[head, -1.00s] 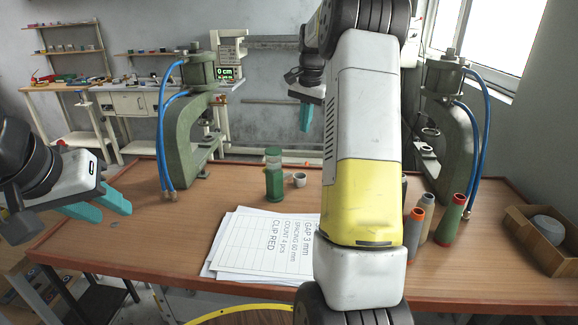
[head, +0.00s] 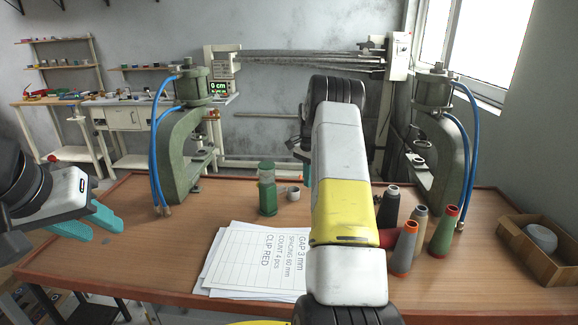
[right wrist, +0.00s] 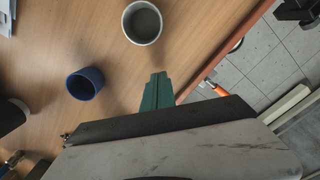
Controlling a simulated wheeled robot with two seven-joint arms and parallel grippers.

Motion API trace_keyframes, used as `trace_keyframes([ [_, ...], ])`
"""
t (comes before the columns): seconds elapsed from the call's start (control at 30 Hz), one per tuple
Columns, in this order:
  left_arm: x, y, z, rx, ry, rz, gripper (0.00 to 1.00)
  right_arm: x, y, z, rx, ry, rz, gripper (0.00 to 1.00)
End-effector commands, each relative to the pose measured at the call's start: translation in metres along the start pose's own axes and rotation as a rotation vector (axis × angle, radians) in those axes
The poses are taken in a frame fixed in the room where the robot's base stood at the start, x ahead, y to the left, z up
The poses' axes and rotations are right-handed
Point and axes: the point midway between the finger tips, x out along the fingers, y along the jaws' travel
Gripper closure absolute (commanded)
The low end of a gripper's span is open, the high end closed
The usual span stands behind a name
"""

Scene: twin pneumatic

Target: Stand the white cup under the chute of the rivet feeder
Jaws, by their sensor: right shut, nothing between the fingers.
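A small white cup (head: 294,193) stands on the table beside a green cylinder in the head view. In the right wrist view a white cup (right wrist: 143,22) with a grey inside stands upright, apart from and beyond my fingertips; I cannot tell if it is the same one. My right gripper (right wrist: 158,80) is shut and empty above the table. In the head view my right arm hides most of it. My left gripper (head: 92,222) is open and empty over the table's left end. I cannot make out a rivet feeder or its chute for certain.
A dark blue cup (right wrist: 85,83) stands near the white one. The green cylinder (head: 267,188), paper sheets (head: 250,262), thread spools (head: 404,248), an open box (head: 541,262) and two green presses (head: 180,145) (head: 440,140) occupy the table (head: 140,250). The left front is clear.

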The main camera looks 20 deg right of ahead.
Motion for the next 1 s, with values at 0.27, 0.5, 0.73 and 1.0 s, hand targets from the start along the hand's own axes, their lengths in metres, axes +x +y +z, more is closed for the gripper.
trace_keyframes([
  [0.27, 0.000, 0.000, 0.000, 0.000, 0.000, 0.000, 0.64, 0.000, 0.000, 0.035, -0.001, 0.000, 0.000, 1.00],
  [0.5, 0.000, 0.000, 0.000, 0.000, 0.000, 0.000, 0.64, 0.000, 0.000, 0.040, 0.000, 0.001, 0.000, 1.00],
  [0.73, 0.000, 0.000, 0.000, 0.000, 0.000, 0.000, 0.64, 0.000, 0.000, 0.042, -0.001, 0.001, 0.000, 1.00],
  [1.0, 0.000, 0.000, 0.000, 0.000, 0.000, 0.000, 0.64, 0.000, 0.000, 0.087, -0.003, 0.000, 0.001, 1.00],
])
